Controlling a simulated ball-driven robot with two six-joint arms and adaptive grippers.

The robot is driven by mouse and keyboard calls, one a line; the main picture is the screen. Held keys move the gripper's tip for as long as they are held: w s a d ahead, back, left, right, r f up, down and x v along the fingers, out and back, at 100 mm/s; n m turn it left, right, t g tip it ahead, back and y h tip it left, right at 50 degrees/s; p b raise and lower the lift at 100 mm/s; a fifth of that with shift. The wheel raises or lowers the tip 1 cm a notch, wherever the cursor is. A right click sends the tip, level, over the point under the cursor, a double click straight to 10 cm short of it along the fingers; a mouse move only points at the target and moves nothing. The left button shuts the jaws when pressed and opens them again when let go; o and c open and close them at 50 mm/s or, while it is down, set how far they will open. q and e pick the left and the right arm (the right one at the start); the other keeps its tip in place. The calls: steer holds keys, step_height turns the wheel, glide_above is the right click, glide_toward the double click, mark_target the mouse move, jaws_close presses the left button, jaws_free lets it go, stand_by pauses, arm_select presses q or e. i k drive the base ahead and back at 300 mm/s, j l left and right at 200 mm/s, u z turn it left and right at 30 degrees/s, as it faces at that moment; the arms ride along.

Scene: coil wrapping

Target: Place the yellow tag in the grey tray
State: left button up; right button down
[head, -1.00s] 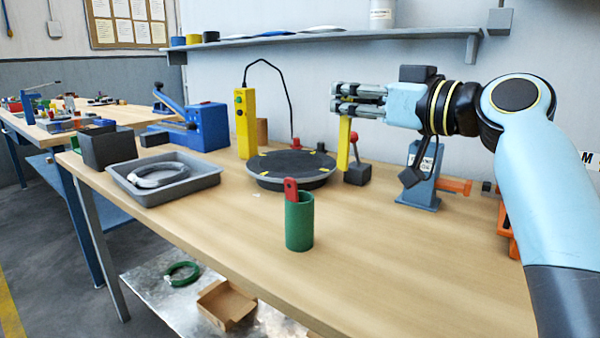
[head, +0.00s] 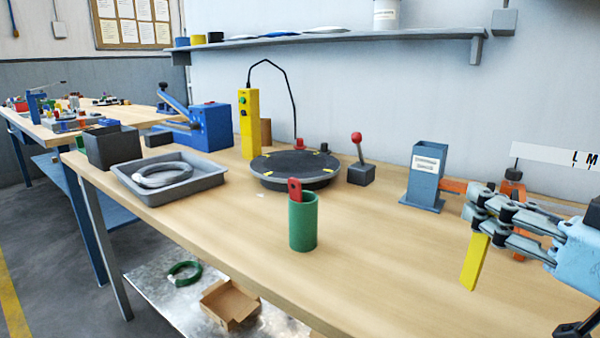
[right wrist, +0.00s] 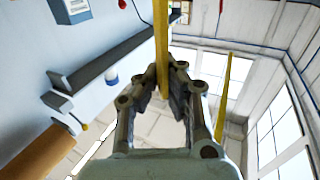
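My right gripper (head: 482,212) is at the right of the head view, above the bench's right part. It is shut on the yellow tag (head: 474,264), which hangs down below the fingertips, slightly tilted. In the right wrist view the tag (right wrist: 161,45) shows as a yellow strip between the fingertips. The grey tray (head: 150,199) is a shallow open tray on the bench's left part, far from the gripper. A pale ring-shaped coil (head: 162,176) lies in it. My left gripper is not in view.
A green cup (head: 303,225) with a red tag (head: 294,189) stands mid-bench. Behind are a dark turntable (head: 294,165), a red-knobbed lever (head: 360,172), a blue-grey holder (head: 425,180) and a yellow control box (head: 248,125). A dark box (head: 112,148) stands beside the tray. The front middle bench is clear.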

mark_target(185, 190)
steer(key=i+j+u, duration=0.1)
steer(key=j, duration=0.25)
steer(key=i+j+u, duration=0.1)
steer(key=j, duration=0.25)
steer(key=i+j+u, duration=0.1)
steer(key=j, duration=0.2)
steer(key=i+j+u, duration=0.1)
steer(key=j, duration=0.25)
steer(key=i+u, duration=0.15)
steer(key=i, duration=0.3)
